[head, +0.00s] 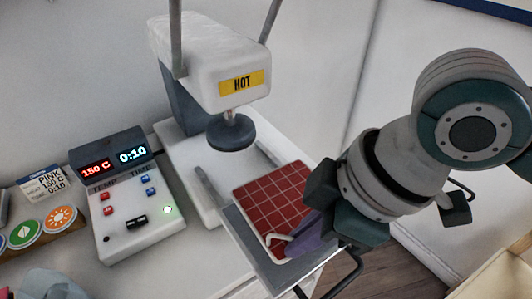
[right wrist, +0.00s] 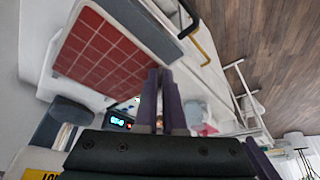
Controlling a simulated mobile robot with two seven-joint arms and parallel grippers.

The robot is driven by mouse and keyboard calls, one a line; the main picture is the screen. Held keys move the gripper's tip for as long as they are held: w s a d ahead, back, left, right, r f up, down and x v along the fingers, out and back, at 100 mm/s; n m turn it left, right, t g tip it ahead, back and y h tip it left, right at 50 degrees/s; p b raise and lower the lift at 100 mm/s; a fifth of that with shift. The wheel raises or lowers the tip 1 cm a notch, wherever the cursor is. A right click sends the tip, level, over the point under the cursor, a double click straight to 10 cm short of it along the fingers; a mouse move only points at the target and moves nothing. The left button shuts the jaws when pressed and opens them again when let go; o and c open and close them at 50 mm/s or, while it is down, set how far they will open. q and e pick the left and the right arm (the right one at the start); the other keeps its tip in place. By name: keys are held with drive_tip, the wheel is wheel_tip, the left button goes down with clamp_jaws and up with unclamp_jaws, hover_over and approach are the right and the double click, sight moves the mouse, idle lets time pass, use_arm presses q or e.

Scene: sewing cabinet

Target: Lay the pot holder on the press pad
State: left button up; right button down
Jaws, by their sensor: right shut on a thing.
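The pot holder (head: 270,200) is a red square with a white grid and pale edging. It is over the grey press pad (head: 262,262), covering much of it, roughly lined up with it. I cannot tell whether it lies fully flat on the pad. My right gripper (head: 292,246) has purple fingers shut at the pot holder's near right edge, by its pale loop. The right wrist view shows the fingers (right wrist: 160,88) together beside the red pot holder (right wrist: 98,52); the gripped part is hidden. My left gripper is not in view.
The white press head (head: 215,62), marked HOT, hangs with a dark round plate (head: 231,132) behind the pad. A control box (head: 135,200) reading 150 C and 0:10 stands left, near coloured discs (head: 60,220) and a PINK card (head: 45,184). Wooden floor lies right of the cabinet.

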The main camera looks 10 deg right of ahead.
drive_tip(key=shift+f+b, duration=0.4)
drive_tip(key=shift+f, duration=1.5)
drive_tip(key=shift+f, duration=0.2)
drive_tip(key=c, duration=1)
unclamp_jaws()
drive_tip(key=shift+r, duration=0.1)
